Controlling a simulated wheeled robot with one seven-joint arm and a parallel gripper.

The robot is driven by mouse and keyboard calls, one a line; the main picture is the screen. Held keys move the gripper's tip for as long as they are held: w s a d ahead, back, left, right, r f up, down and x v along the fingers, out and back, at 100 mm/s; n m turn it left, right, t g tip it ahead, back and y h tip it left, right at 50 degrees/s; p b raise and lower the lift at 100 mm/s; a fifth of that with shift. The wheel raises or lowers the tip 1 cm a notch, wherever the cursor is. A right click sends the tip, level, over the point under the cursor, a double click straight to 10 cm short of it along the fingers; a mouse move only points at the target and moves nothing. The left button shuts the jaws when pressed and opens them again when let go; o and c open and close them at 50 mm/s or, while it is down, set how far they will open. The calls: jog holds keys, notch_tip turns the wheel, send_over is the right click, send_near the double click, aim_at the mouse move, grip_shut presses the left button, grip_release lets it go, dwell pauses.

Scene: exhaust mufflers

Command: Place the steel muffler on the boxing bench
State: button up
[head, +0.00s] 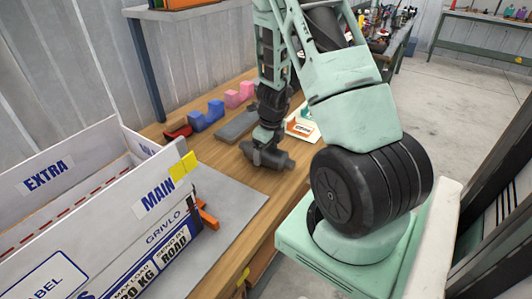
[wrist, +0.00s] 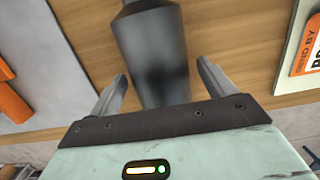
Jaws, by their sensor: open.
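The muffler, a dark grey cylinder with a tapered shoulder (wrist: 155,45), lies on the wooden bench top (head: 238,185) beneath my gripper. In the head view its grey body (head: 275,160) shows just below the gripper, partly hidden by it. In the wrist view, my gripper (wrist: 162,72) is open, with one finger on each side of the muffler and a visible gap at each side. I cannot tell which surface is named the boxing bench; no label on it is readable.
A white divided carton (head: 160,222), marked EXTRA and MAIN, stands on a grey mat (head: 232,200) at left. An orange tool (head: 207,215) lies beside it. Blue (head: 206,116) and pink (head: 238,95) cradles and a grey slab (head: 236,125) are behind. A card (head: 301,128) lies right.

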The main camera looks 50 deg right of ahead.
aim_at(270, 148)
jog(key=r+p, duration=0.1)
jog(key=r, duration=0.2)
jog(key=s+r, duration=0.1)
jog(key=r, duration=0.2)
jog(key=r+p, duration=0.1)
jog(key=r, duration=0.3)
jog(key=shift+s+p, duration=0.15)
jog(key=shift+p, duration=0.2)
